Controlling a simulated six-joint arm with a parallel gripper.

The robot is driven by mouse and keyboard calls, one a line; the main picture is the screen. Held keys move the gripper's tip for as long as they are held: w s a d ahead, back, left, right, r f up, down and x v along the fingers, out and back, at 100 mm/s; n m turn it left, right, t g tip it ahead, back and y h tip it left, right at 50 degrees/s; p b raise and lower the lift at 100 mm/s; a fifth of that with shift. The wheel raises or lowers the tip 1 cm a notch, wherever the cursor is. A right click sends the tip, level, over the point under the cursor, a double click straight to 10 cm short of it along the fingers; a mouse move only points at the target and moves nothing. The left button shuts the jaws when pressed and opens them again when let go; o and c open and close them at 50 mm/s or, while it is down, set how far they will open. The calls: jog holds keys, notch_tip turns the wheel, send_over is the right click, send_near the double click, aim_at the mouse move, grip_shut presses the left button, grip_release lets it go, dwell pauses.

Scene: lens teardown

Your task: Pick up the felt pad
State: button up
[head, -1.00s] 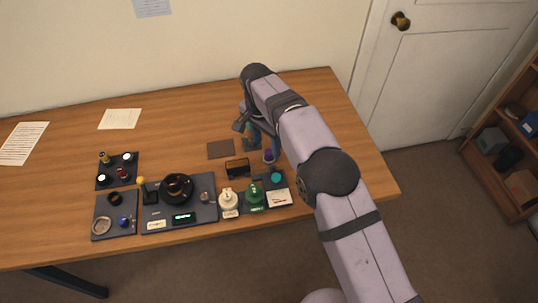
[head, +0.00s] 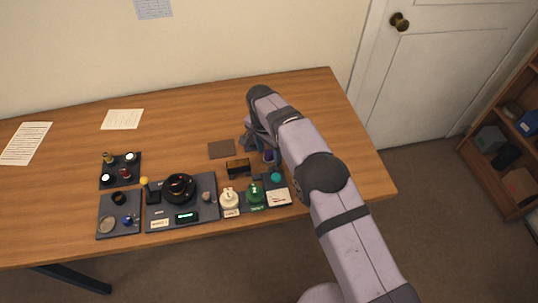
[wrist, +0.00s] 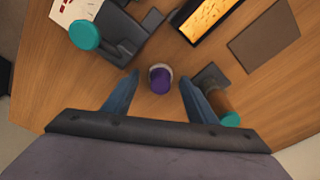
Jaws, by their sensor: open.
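A small purple-topped round piece with a pale rim (wrist: 160,82) stands on the wood between my fingertips in the wrist view. It also shows beside my arm in the head view (head: 268,157). A flat brown square (head: 221,149) lies on the table left of my gripper, and shows at upper right in the wrist view (wrist: 263,37). I cannot tell which of these is the felt pad. My gripper (wrist: 159,79) is open, with blue fingers either side of the purple piece and visible gaps. In the head view my gripper is partly hidden by my arm.
A brown cylinder with a teal end (wrist: 222,106) is close by the right finger. A dark stand with a teal knob (wrist: 85,35) is at upper left. A lit amber box (head: 238,169) and trays of parts (head: 210,212) lie toward the table's front. The back of the table is mostly clear.

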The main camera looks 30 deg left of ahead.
aim_at(269, 152)
jog(key=c, duration=1.1)
jog(key=shift+r, duration=0.1)
notch_tip(269, 152, up, 10)
jog(key=shift+f+b, duration=0.1)
jog(key=shift+b, duration=0.85)
